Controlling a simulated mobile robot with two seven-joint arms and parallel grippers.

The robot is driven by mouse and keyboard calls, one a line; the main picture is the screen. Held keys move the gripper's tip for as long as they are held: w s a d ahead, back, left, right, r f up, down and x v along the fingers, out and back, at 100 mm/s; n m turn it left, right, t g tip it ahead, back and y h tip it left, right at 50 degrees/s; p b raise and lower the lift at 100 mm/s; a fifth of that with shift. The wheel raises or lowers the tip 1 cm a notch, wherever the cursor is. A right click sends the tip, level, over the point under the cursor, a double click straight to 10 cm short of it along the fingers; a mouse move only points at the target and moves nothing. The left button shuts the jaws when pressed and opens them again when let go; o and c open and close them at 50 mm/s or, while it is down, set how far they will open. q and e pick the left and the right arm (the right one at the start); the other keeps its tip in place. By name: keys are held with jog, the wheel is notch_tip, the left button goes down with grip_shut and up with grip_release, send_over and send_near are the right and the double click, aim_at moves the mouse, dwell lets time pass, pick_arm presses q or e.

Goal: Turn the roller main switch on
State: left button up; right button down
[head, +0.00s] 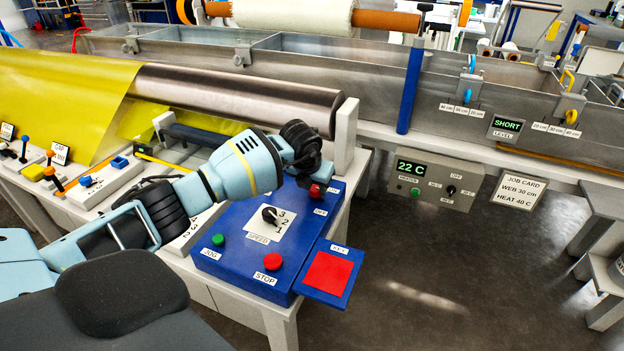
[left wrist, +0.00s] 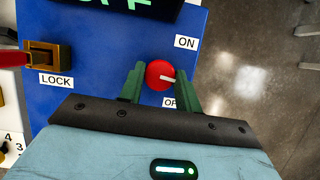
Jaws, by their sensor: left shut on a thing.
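The roller main switch is a red round knob (head: 317,191) with a white pointer, on the blue control panel (head: 228,236). It shows larger in the left wrist view (left wrist: 159,74), with an ON label above right and a partly covered OFF label below. The pointer points right and slightly down, between the two labels. My left gripper (left wrist: 160,84) has its green fingers on either side of the knob and is shut on it. In the head view my left gripper (head: 316,182) reaches over the panel's far right corner, its fingers mostly hidden. My right gripper is not in view.
A brass LOCK fitting (left wrist: 46,57) sits left of the switch.

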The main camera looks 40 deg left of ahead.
pick_arm(q)
jog(key=n, duration=0.1)
jog(key=n+y+p, duration=0.1)
jog(key=n, duration=0.1)
jog(key=shift+w+d+r, duration=0.1)
jog(key=shift+d+r, duration=0.05)
jog(key=shift+r, duration=0.1)
jog(key=shift+n+g+y+p, duration=0.3)
jog(key=shift+n+p, duration=0.1)
jog(key=shift+n, duration=0.5)
jog(key=shift+f+n+y, duration=0.1)
jog(key=shift+n+y, duration=0.2)
jog(key=shift+n, duration=0.5)
jog(key=shift+d+f+n+g+y, duration=0.1)
jog(key=shift+n+g+y, duration=0.45)
jog(key=shift+n, duration=0.95)
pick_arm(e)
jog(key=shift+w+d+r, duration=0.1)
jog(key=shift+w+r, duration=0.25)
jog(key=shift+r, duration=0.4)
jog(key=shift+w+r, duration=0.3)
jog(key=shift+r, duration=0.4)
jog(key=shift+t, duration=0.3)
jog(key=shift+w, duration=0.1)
pick_arm(q)
jog(key=o, duration=1)
jog(key=shift+c, duration=0.2)
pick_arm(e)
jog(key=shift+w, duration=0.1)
